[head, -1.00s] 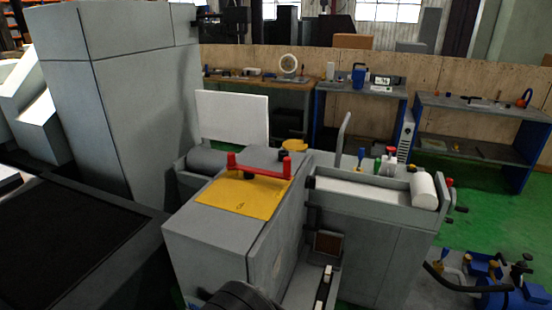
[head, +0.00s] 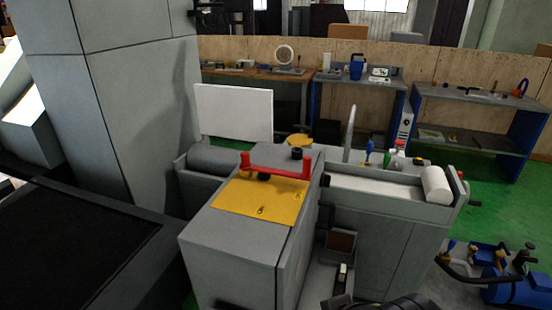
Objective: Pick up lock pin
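I cannot single out the lock pin with certainty. A red handle bar (head: 278,172) with two upright ends lies across the yellow plate (head: 258,202) on top of the grey machine housing (head: 230,252). A small black knob (head: 264,177) sits under the bar near its left end. Another black knob (head: 297,153) stands on the grey top just behind the bar. Dark rounded parts, probably of my arm, show at the bottom edge right of the housing. My gripper's fingers are not visible, so I cannot see whether they hold anything.
A white roll (head: 436,184) lies at the right end of the machine bed, with small bottles (head: 396,155) behind it. A blue pump unit (head: 495,287) stands on the floor at lower right. A tall grey cabinet (head: 130,110) blocks the left. Green floor (head: 480,215) is open at right.

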